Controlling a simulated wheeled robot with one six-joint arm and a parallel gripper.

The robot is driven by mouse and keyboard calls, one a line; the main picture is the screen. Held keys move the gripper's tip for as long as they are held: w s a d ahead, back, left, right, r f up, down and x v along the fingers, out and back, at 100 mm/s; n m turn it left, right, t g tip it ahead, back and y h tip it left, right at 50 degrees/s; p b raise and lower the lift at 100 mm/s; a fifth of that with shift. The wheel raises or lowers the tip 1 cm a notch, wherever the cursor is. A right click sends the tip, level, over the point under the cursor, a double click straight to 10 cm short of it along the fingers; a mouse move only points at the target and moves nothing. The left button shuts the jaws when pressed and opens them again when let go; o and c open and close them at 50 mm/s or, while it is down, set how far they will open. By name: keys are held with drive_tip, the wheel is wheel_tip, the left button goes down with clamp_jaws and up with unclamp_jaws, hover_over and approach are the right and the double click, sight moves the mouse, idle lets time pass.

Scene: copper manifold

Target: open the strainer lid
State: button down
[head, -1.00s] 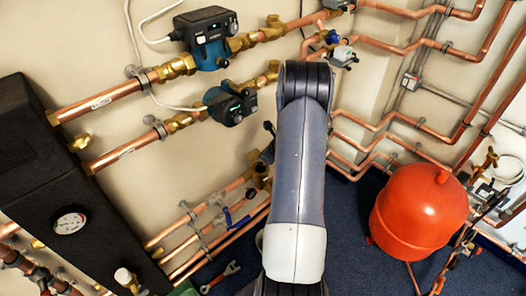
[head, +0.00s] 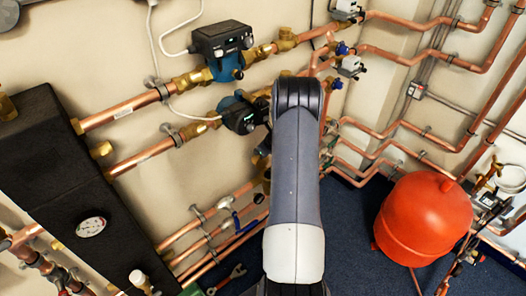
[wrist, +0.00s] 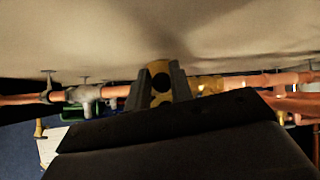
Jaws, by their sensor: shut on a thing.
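In the wrist view my gripper (wrist: 160,84) has its two dark fingers shut on a brass part (wrist: 159,68), which looks like the strainer lid. The brass shows between and just above the fingers, with dark round spots on it. More brass fitting (wrist: 208,85) continues to the right along a copper pipe. How far the lid is turned or swung cannot be told. In the head view my own arm covers the gripper and most of the strainer.
Two pumps (head: 222,48) sit on copper pipes at upper left. A black box with a gauge (head: 91,226) stands at left. An orange-red vessel (head: 426,218) stands on the blue floor at right. A pale wall (wrist: 90,35) fills the top of the wrist view.

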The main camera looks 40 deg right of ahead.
drive_tip(key=shift+w+d+r, duration=0.15)
drive_tip(key=shift+w+d, duration=0.05)
drive_tip(key=shift+w, duration=0.05)
drive_tip(key=c, duration=1.5)
unclamp_jaws()
drive_tip(key=shift+c, duration=0.2)
drive_tip(key=shift+o, duration=1.2)
drive_tip(key=shift+s, duration=0.1)
drive_tip(key=v, duration=1)
drive_tip(key=shift+s+r, duration=0.2)
